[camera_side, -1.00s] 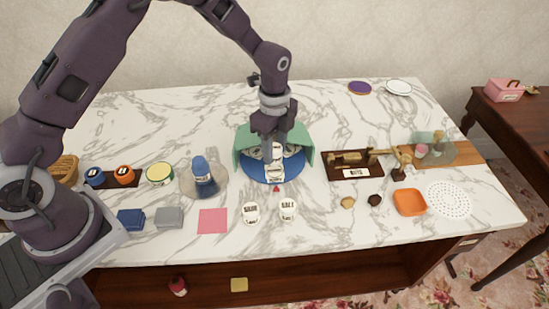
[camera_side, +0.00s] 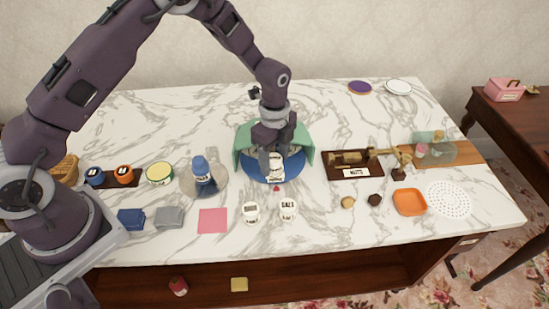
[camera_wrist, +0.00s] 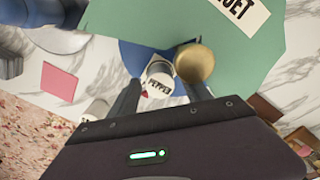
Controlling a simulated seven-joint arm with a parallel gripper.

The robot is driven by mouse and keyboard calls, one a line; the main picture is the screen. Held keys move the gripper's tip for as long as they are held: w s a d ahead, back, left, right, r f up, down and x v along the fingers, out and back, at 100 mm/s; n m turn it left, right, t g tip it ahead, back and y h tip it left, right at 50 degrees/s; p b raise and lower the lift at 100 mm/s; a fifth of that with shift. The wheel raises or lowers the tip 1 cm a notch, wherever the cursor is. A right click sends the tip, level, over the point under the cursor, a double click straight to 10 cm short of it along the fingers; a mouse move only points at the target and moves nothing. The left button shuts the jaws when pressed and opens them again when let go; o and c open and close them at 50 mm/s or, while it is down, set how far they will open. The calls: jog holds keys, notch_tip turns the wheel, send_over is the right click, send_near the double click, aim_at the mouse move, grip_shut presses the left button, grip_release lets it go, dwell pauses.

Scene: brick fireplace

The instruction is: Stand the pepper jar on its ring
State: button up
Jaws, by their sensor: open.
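The pepper jar (camera_side: 277,168) is a small white jar with a dark label, on the blue round tray (camera_side: 291,175) in front of the green screen (camera_side: 306,148). My gripper (camera_side: 268,172) is open and low over the tray, right at the jar. In the wrist view its fingers (camera_wrist: 163,92) lie on either side of the jar; I cannot tell whether they touch it. A ring under the jar cannot be made out.
A gold round object (camera_wrist: 194,62) is close beside the jar and right finger.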

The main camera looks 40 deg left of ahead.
notch_tip(320, 180, up, 12)
notch_tip(320, 180, up, 10)
jog(key=n+t, duration=0.1)
jog(key=n, duration=0.3)
send_over(274, 158)
jog(key=s+a, duration=0.2)
jog(key=s, duration=0.3)
jog(key=s+a+r+n+t, duration=0.1)
jog(key=s+r+n+t, duration=0.1)
jog(key=s+r+n, duration=0.65)
jog(key=s+a+n+t, duration=0.1)
jog(key=s+n, duration=0.1)
jog(key=s, duration=0.6)
jog(key=s+f+n+t, duration=0.1)
jog(key=s+n, duration=0.2)
jog(key=s, duration=0.4)
jog(key=shift+s+a+t, duration=0.3)
jog(key=shift+s+a, duration=0.05)
jog(key=shift+s, duration=0.05)
